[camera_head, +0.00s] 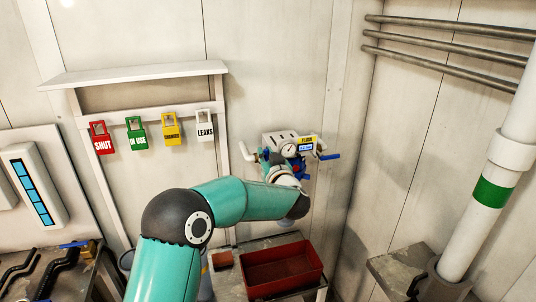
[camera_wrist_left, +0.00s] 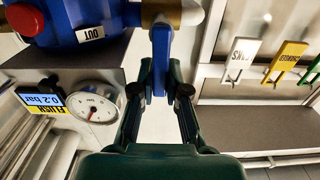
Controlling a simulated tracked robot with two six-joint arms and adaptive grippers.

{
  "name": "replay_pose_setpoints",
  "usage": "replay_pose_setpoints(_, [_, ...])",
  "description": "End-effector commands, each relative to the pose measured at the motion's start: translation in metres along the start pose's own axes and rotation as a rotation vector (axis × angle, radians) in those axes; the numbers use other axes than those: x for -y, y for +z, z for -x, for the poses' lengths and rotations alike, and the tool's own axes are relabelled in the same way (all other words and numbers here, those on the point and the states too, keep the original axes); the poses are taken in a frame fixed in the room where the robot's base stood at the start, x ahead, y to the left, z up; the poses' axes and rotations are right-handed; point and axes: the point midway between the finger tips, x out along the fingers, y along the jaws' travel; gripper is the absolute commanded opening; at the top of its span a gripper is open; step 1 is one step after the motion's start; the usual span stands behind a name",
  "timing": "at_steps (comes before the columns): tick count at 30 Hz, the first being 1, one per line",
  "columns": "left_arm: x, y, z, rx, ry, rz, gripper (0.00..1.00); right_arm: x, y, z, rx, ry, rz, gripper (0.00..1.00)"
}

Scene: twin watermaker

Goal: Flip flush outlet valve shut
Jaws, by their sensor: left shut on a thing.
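The flush unit (camera_head: 280,140) is on the back wall in the head view, with a white bracket, a round gauge (camera_head: 289,149) and a yellow-and-blue FLUSH display (camera_head: 307,144). In the left wrist view the blue housing (camera_wrist_left: 72,18) carries an OUT label (camera_wrist_left: 90,33), and the outlet valve's blue lever (camera_wrist_left: 160,58) points down the picture from its brass-coloured fitting. My left gripper (camera_wrist_left: 160,88) has its dark fingers on both sides of this lever and is shut on it. In the head view my teal left arm partly covers the unit. My right gripper is not in view.
Another blue lever (camera_head: 330,156) sticks out at the unit's right. Red, green, yellow and white tags hang left of it, including a LEAKS tag (camera_head: 205,123). A red bin (camera_head: 283,270) stands below on a table. A white pipe (camera_head: 481,205) rises at right.

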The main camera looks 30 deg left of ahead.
Motion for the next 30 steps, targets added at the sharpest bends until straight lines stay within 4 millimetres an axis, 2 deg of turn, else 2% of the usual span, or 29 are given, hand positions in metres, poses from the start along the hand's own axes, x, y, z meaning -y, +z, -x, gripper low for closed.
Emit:
replay_pose_setpoints(1, [-0.001, 0.000, 0.000, -0.001, 0.002, -0.003, 0.00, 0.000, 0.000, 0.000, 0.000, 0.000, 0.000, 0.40])
replay_pose_setpoints(2, [-0.001, 0.000, 0.000, -0.001, 0.002, -0.003, 0.18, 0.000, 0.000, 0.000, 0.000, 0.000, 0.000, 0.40])
replay_pose_setpoints(6, [-0.001, 0.000, 0.000, -0.001, 0.002, -0.002, 0.40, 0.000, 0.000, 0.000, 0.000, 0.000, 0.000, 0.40])
replay_pose_setpoints(23, [-0.003, -0.001, 0.003, -0.002, 0.008, 0.000, 0.40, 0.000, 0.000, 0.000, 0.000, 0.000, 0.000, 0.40])
replay_pose_setpoints(30, [-0.003, 0.000, 0.027, 0.000, 0.011, -0.001, 0.40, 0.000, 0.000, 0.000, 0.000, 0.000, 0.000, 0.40])
